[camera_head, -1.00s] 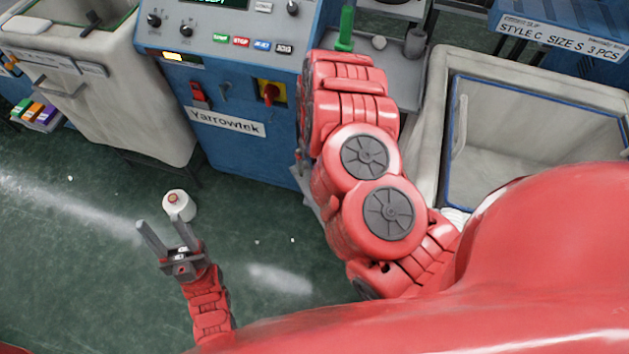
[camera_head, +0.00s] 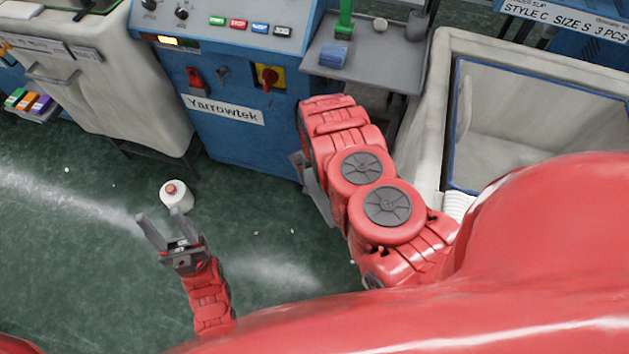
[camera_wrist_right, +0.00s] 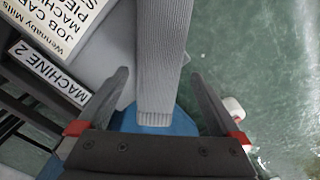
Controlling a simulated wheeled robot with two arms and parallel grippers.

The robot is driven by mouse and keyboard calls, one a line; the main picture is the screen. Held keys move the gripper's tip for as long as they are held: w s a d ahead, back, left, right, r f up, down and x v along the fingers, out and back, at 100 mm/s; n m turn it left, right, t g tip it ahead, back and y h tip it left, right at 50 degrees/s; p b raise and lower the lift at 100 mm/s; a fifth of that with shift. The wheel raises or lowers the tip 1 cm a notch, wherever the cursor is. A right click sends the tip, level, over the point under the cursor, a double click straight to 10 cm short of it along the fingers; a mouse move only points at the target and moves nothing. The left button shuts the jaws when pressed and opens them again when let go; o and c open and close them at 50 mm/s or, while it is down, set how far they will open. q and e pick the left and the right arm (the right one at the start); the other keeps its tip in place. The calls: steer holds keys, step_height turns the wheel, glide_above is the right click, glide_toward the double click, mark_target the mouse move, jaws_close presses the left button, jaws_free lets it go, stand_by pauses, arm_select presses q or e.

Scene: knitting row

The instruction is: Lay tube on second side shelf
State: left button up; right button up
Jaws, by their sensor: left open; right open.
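A pale grey ribbed knitted tube (camera_wrist_right: 162,50) shows in the right wrist view, running from the top edge down between my right fingers. Its ribbed end is near the gripper's palm. My right gripper (camera_wrist_right: 160,74) is open, one finger on each side of the tube, with gaps visible. In the head view my red arm mostly hides the right gripper, and I cannot make out the tube there. A grey side shelf (camera_head: 385,72) sticks out at the right of the blue machine (camera_head: 225,75). My left gripper (camera_head: 163,218) is open and empty above the floor.
On the shelf are a green post (camera_head: 345,20), a blue block (camera_head: 333,55) and a grey cup (camera_head: 416,25). A white cone (camera_head: 176,196) stands on the floor by my left gripper. A large bin (camera_head: 540,115) is right of the shelf. A MACHINE 2 label (camera_wrist_right: 50,73) shows in the wrist view.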

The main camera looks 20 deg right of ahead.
steer(key=shift+w+f, duration=0.1)
steer(key=shift+f, duration=0.8)
steer(key=shift+f+b, duration=0.3)
steer(key=shift+f, duration=0.9)
steer(key=c, duration=1.2)
steer(key=shift+r, duration=0.1)
